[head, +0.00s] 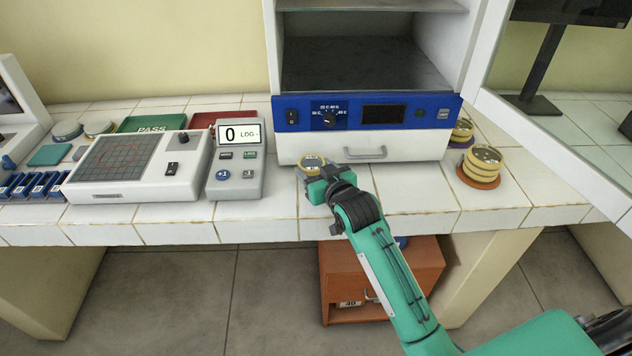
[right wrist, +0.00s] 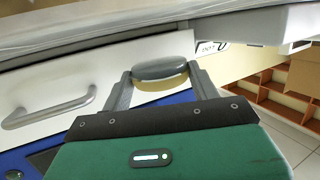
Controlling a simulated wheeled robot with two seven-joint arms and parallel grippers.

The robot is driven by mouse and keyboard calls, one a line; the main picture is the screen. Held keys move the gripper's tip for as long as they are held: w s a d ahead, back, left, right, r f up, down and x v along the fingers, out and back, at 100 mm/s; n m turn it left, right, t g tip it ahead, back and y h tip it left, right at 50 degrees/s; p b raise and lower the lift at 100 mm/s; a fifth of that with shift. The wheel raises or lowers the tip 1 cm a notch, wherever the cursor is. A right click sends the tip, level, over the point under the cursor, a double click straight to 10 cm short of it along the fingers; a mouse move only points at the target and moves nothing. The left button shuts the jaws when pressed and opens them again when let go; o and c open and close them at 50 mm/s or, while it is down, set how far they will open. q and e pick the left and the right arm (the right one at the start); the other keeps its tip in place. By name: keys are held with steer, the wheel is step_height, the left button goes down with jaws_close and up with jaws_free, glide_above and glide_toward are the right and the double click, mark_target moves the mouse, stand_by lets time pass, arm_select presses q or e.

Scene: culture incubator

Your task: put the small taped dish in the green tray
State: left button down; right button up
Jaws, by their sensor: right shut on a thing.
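My right gripper (head: 312,172) is shut on a small round dish (head: 312,161) with a yellowish side, at the bench front just before the incubator. In the right wrist view the dish (right wrist: 160,76) sits between the two fingers, grey on one face and yellow around its side. I cannot tell whether it touches the bench. The green tray (head: 152,123), marked PASS, lies at the back left, partly hidden behind the white colony-counter box. My left gripper is not in view.
The counter box (head: 130,170) and a grey display unit (head: 237,160) stand left of the gripper. A red tray (head: 235,117) lies behind the display. The incubator (head: 367,120) stands open above a drawer handle. Stacked dishes (head: 482,167) stand at right.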

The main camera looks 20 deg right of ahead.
step_height(320, 180, down, 4)
steer(key=shift+f, duration=0.15)
steer(key=o, duration=0.9)
steer(key=shift+c, duration=0.2)
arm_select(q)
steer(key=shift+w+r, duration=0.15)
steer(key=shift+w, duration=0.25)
arm_select(e)
steer(key=shift+o, duration=0.6)
